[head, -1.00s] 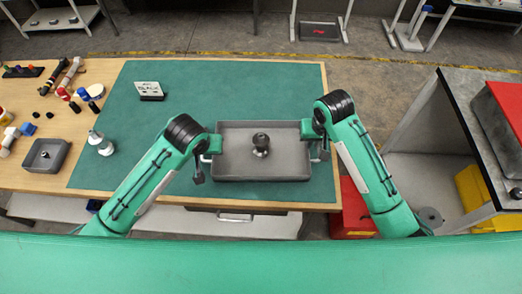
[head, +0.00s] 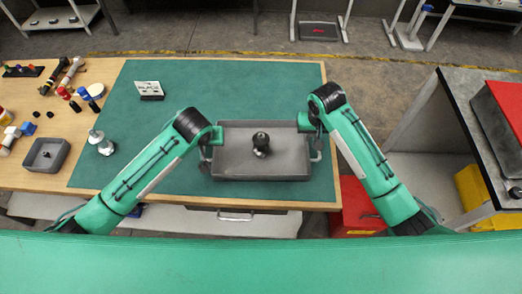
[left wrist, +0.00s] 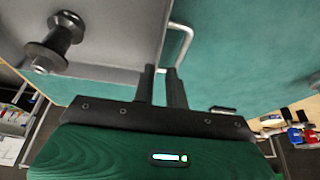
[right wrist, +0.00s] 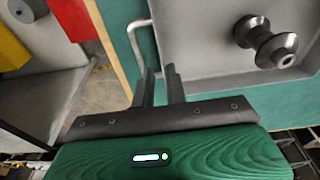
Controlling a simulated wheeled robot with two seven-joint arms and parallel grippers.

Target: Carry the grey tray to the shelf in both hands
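The grey tray (head: 230,166) lies level on the green mat near the front edge of the table, with a dark spool-shaped part (head: 261,144) standing in it. It has a metal loop handle at each end, the left one (left wrist: 186,45) and the right one (right wrist: 134,36). My left gripper (left wrist: 161,70) is at the left handle, with a gap between its fingers. My right gripper (right wrist: 159,69) is at the right handle, also with its fingers apart. Neither wrist view shows fingers closed on a handle. The arms partly hide both grippers in the head view.
A grey-topped unit (head: 456,90) with an open pale shelf (head: 425,172) stands at the right. A red box (head: 358,208) and yellow bin (head: 470,188) are low there. A sign (head: 149,90) and a small grey bin (head: 63,160) are on the table.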

